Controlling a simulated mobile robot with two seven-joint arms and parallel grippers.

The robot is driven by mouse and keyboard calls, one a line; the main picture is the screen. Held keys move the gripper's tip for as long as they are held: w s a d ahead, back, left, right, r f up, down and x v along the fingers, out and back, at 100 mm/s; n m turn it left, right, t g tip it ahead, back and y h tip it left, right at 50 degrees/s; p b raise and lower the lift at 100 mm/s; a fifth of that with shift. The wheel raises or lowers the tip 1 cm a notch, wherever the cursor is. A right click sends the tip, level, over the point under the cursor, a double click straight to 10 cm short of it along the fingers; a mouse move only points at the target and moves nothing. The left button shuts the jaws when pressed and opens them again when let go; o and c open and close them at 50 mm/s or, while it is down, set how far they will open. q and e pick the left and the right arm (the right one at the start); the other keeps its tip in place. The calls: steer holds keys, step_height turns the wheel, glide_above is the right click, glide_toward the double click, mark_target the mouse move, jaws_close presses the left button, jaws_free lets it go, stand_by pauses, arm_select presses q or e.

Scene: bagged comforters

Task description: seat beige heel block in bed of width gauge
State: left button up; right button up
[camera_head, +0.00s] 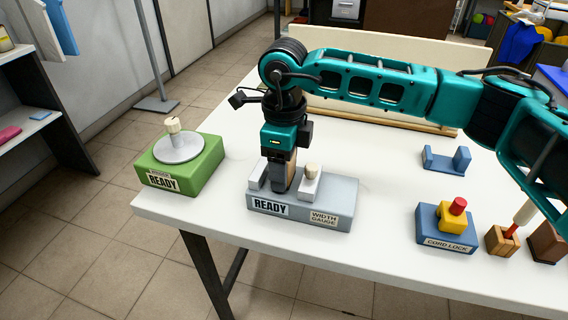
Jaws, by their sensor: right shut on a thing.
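The width gauge (345,197) is a grey block with READY and WIDTH GAUGE labels, standing on the white table. It has a light jaw at each end of its bed, the right one topped by a cream knob (312,169). My right gripper (283,186) points straight down into the bed between the jaws. It is shut on a tan-brown piece, which looks like the heel block (291,172), mostly hidden by the fingers. I cannot tell whether the block touches the bed floor. My left gripper is not in view.
A green READY block (205,163) with a grey dial stands to the left at the table edge. To the right are a blue cradle (446,163), the CORD LOCK block (433,238) and small wooden blocks (500,241). The white table (380,270) is clear in front.

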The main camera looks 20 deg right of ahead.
steer(key=shift+f, duration=0.1)
steer(key=o, duration=1.2)
steer(key=shift+c, duration=0.2)
steer(key=shift+o, duration=1)
steer(key=shift+r+p, duration=2)
steer(key=shift+r, duration=1.6)
step_height(320, 180, up, 13)
